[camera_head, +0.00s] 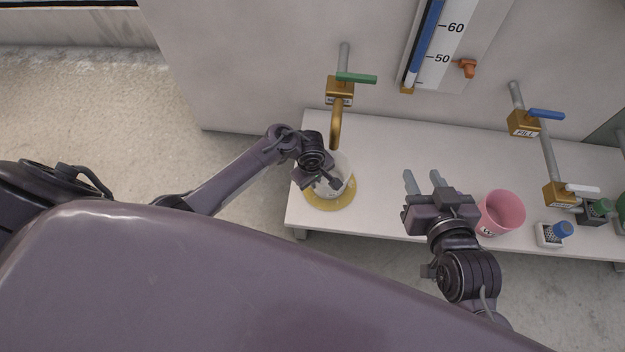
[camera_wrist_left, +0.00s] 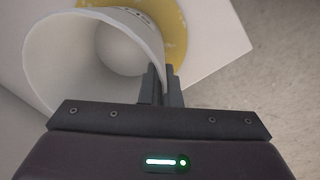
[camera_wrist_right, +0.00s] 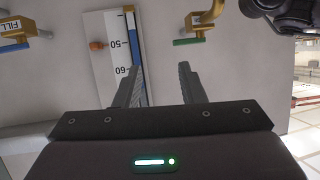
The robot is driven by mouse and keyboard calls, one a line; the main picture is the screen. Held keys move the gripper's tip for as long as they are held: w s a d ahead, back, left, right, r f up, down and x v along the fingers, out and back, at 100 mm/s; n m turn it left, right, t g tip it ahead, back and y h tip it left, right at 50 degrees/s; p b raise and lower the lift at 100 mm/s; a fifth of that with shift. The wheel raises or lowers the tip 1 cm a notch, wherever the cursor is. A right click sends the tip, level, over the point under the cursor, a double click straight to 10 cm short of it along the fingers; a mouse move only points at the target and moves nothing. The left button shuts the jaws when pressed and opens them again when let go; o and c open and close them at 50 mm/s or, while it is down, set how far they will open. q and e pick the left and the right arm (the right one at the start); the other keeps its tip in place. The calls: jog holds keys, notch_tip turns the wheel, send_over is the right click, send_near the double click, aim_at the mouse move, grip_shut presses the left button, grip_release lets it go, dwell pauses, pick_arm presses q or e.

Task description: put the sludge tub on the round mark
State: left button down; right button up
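A white tub (camera_head: 346,171) is at the left end of the white bench, over the yellow round mark (camera_head: 330,203). It also shows in the left wrist view (camera_wrist_left: 60,60), with the yellow mark (camera_wrist_left: 172,25) beyond it. Its lettering is too cut off to read, and I cannot tell whether its base touches the mark. My left gripper (camera_head: 334,186) is shut on the tub's wall at the rim, one finger inside and one outside; its fingertips show in the left wrist view (camera_wrist_left: 163,80). My right gripper (camera_head: 424,176) is open and empty above the bench's middle.
A pink tub (camera_head: 501,213) with a partly hidden label stands right of my right gripper. A small white holder with a blue-topped item (camera_head: 562,229) is beside it. A brass tap (camera_head: 337,115) hangs behind the white tub. The bench (camera_head: 385,160) is clear between the grippers.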

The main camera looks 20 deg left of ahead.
jog(key=shift+w+r, duration=0.15)
jog(key=shift+r, duration=0.2)
pick_arm(q)
jog(key=shift+f, duration=0.1)
jog(key=c, duration=1.6)
grip_release()
jog(key=shift+c, duration=0.2)
pick_arm(e)
jog(key=shift+w+r+t, duration=0.1)
jog(key=shift+r+t, duration=0.1)
jog(key=shift+t, duration=0.1)
